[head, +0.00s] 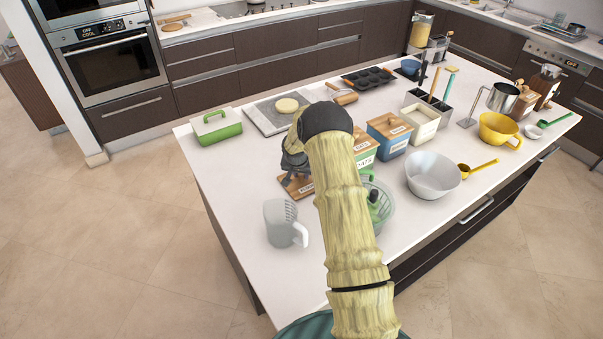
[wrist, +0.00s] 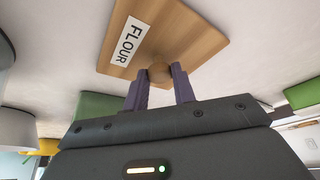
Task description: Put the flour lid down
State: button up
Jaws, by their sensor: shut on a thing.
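The flour lid is a flat wooden square with a round knob and a white FLOUR label. It shows in the head view (head: 297,188), low over or on the white counter left of my arm, and in the wrist view (wrist: 185,30). My gripper (head: 293,168) has its two purple fingers (wrist: 160,88) shut on the lid's knob (wrist: 160,72). The lid looks about level with the counter. I cannot tell whether its underside touches. My arm hides part of the lid's surroundings in the head view.
A clear measuring jug (head: 283,224) stands just in front of the lid. A wood-lidded blue canister (head: 389,137) and a metal bowl (head: 432,177) are right. The counter (head: 240,170) left of the lid is clear.

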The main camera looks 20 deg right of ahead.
jog(key=shift+f, duration=0.2)
jog(key=o, duration=1)
jog(key=shift+r, duration=0.15)
jog(key=b+v, duration=0.3)
jog(key=v, duration=0.9)
jog(key=shift+d+r, duration=0.1)
